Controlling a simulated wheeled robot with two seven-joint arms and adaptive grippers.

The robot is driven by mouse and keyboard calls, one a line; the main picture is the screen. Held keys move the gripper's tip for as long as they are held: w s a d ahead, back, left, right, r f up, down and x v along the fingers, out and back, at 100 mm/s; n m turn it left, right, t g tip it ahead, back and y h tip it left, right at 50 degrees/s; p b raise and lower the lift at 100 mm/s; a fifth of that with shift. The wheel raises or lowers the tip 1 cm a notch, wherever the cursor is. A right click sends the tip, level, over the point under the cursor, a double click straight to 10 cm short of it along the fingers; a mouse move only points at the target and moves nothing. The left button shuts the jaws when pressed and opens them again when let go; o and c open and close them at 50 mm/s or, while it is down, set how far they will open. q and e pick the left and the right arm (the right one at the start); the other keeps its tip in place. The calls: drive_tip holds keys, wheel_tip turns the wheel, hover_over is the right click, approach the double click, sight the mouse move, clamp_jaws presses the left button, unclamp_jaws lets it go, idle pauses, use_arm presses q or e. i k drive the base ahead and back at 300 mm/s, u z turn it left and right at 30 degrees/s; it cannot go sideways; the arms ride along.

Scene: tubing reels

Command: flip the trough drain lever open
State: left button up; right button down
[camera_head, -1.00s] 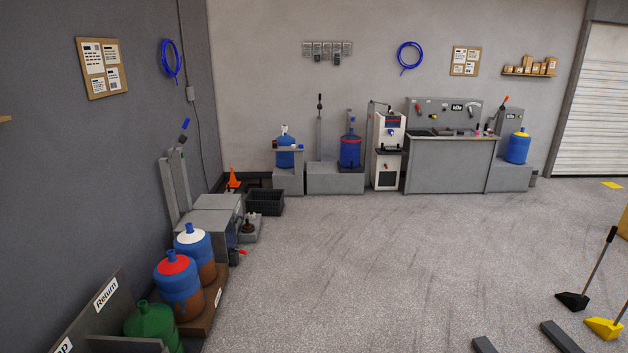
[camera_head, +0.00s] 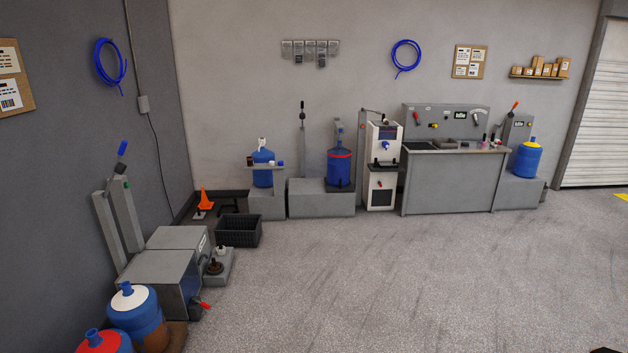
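A small red lever (camera_head: 203,304) sticks out low at the front of a grey box-shaped unit (camera_head: 158,275) by the left wall. It may be the trough drain lever; no label for it is readable. Other red handles show on the back bench panel (camera_head: 416,118) and on the station at the far right (camera_head: 515,106). Neither of my grippers is in view, and nothing touches the red lever.
Blue jugs with a white top (camera_head: 128,298) and a red top (camera_head: 103,341) stand in front of the unit. A black crate (camera_head: 239,231), an orange cone (camera_head: 205,199) and a grey bench (camera_head: 452,182) are farther back. The middle floor (camera_head: 390,280) is clear.

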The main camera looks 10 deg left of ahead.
sight(205, 305)
drive_tip(key=u, duration=0.15)
drive_tip(key=i, duration=1.95)
drive_tip(key=u, duration=1.2)
drive_tip(key=i, duration=1.75)
drive_tip(key=u, duration=1)
drive_tip(key=i, duration=0.4)
drive_tip(key=u, duration=0.25)
